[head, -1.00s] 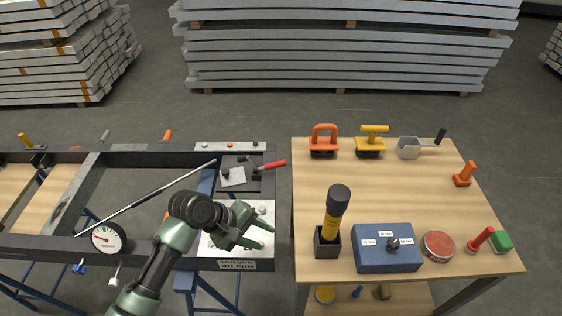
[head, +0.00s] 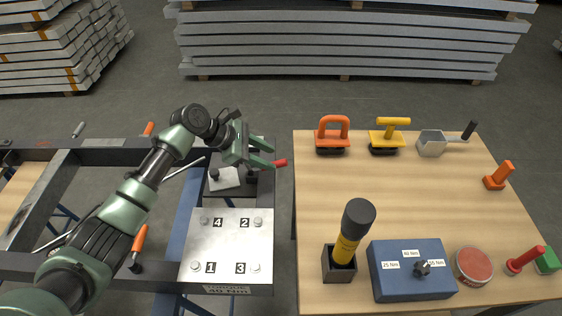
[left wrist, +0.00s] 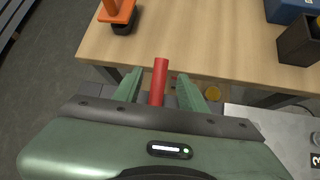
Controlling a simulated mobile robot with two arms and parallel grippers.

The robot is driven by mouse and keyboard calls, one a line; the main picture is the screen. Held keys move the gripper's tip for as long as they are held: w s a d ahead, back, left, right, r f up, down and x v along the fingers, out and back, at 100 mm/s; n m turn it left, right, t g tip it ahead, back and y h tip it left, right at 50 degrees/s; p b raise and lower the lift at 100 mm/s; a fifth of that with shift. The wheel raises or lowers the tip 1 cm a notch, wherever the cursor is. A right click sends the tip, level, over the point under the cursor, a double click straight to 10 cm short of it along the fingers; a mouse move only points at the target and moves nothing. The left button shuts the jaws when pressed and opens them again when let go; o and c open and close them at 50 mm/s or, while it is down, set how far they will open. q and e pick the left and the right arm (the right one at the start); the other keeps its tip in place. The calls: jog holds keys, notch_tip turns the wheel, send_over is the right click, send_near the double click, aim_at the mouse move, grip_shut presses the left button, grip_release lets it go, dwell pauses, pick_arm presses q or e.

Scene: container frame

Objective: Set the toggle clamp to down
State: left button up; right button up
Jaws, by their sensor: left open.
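The toggle clamp's red handle (head: 280,163) sticks out to the right at the frame's right edge, towards the wooden table. The clamp's base plate (head: 225,180) is partly hidden under my arm. My left gripper (head: 269,155) is open at the handle. In the left wrist view the red handle (left wrist: 158,82) lies between the two green fingers (left wrist: 158,92), with gaps visible on both sides. I cannot tell how far the handle sits below the fingertips.
A metal plate (head: 228,250) with numbered bolts lies in front of the clamp on the dark frame. The wooden table (head: 400,195) to the right carries an orange-handled tool (head: 333,133), a blue box (head: 410,270) and a black-and-yellow tool (head: 352,230). The table's middle is clear.

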aim_at(278, 162)
pick_arm(q)
jog(key=x, duration=0.4)
jog(key=shift+d+f, duration=0.1)
jog(key=shift+d, duration=0.05)
jog(key=shift+x, duration=0.8)
jog(key=c, duration=0.7)
grip_shut()
pick_arm(e)
jog(key=shift+s+d, duration=0.1)
jog(key=shift+s, duration=0.55)
